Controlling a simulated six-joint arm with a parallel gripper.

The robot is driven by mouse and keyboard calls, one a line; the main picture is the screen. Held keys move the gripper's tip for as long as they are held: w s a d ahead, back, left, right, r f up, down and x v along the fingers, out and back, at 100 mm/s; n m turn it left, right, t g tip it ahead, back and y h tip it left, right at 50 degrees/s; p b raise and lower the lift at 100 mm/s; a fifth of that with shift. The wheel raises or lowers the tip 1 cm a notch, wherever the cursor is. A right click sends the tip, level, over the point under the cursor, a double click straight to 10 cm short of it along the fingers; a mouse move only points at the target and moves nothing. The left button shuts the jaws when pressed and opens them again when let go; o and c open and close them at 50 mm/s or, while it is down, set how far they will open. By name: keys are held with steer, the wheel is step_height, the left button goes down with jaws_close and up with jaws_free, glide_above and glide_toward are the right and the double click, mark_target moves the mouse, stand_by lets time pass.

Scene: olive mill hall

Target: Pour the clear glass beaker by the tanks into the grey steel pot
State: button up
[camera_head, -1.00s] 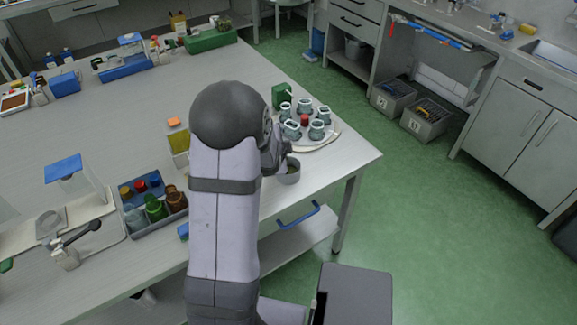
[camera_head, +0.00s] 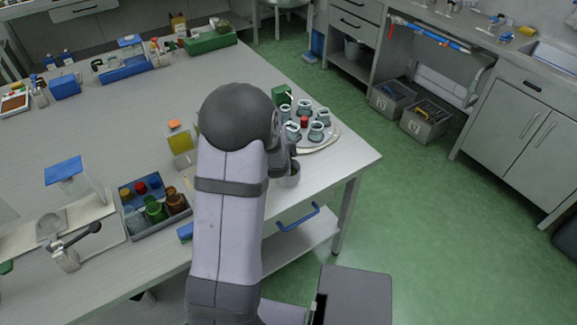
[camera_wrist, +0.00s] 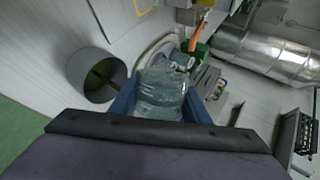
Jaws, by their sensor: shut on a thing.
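The grey steel pot (camera_head: 290,178) stands near the table's right edge, partly covered by my gripper in the head view. In the wrist view the pot (camera_wrist: 74,68) is left of the fingers, its mouth showing an olive-coloured patch inside. My gripper (camera_wrist: 157,100) is shut on the clear glass beaker (camera_wrist: 160,88), which sits between its blue fingers. The wrist picture is strongly rolled. The beaker is beside the pot there, apart from it in the picture. My arm hides the beaker in the head view, and I cannot see any stream.
A round pale tray (camera_head: 325,146) with several glass vessels around a red piece stands just behind the pot. A grey bin (camera_head: 133,228) of coloured bottles and a yellow-sided box (camera_head: 181,141) are to the left. The table's right edge is close; green floor lies beyond.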

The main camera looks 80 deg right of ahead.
steer(key=shift+r+m+t+p, duration=0.1)
steer(key=shift+m+t+p, duration=0.45)
steer(key=shift+p, duration=1.1)
steer(key=n+g+b, duration=0.1)
steer(key=b, duration=0.2)
steer(key=shift+w+n+g+b, duration=0.25)
steer(key=shift+n+g+b, duration=0.1)
steer(key=shift+b, duration=0.05)
steer(key=shift+w, duration=0.15)
